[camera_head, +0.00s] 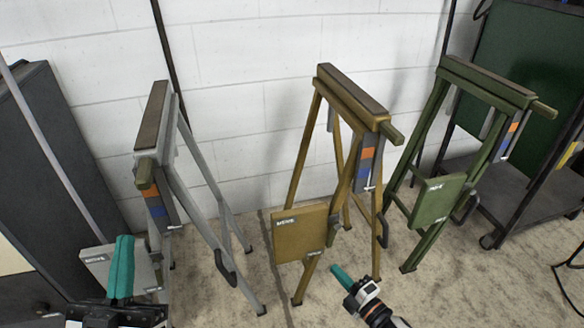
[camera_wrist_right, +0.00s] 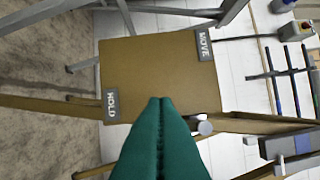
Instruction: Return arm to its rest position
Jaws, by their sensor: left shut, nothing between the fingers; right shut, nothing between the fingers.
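My left gripper (camera_head: 122,240) is at the lower left of the head view, its teal fingers together and pointing up, in front of the grey stand's plate (camera_head: 97,262). I cannot tell whether it touches that plate. My right gripper (camera_head: 334,268) is at the lower middle, shut and empty, to the right of the brown stand's plate (camera_head: 292,233). In the right wrist view its teal fingers (camera_wrist_right: 160,102) are pressed together and overlap the lower edge of the brown plate (camera_wrist_right: 160,75), which has "HOLD" and "MOVE" labels. Contact there cannot be told.
A grey stand (camera_head: 170,160), a brown stand (camera_head: 345,110) and a green stand (camera_head: 480,90) stand before a white wall. A dark cabinet (camera_head: 50,150) is at the left and a green-backed cart (camera_head: 525,60) at the right.

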